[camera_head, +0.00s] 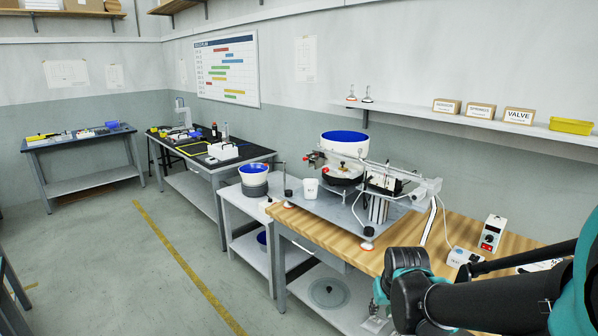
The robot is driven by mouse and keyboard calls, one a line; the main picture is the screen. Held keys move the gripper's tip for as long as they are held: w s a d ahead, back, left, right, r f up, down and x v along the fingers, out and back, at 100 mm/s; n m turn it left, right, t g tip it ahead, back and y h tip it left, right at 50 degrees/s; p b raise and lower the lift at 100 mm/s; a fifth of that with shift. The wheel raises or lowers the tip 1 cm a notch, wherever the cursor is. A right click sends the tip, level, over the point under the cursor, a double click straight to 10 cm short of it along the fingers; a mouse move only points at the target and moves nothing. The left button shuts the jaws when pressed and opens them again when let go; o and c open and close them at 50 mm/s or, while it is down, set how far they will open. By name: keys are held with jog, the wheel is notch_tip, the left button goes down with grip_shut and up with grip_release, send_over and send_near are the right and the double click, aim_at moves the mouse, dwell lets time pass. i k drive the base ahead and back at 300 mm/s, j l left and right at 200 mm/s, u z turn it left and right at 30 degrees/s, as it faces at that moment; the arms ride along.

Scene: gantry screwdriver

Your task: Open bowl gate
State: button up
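A white feeder bowl with a blue inside (345,150) stands on the gantry machine (375,185) at the back of the wooden workbench (465,236). Small red-tipped parts (315,160) sit at the bowl's left side. I cannot tell which part is the bowl gate or whether it is open. My arm comes in from the lower right, well apart from the bowl. My gripper (377,312) is low at the bench's front edge, partly hidden by my wrist. Its fingers are too small and hidden to tell open from shut.
A second blue-lined bowl (254,172) stands on a white side stand left of the bench. A white cup (310,188) is beside the machine. A control box (491,233) stands at the bench's right. The wood between machine and box is mostly clear. Labelled boxes (481,111) line the wall shelf.

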aim_at(309, 156)
jog(key=i+u, duration=0.15)
jog(key=u, duration=0.3)
jog(key=i+u, duration=0.15)
jog(key=u, duration=0.3)
jog(key=i+l+u, duration=0.15)
jog(key=u, duration=0.35)
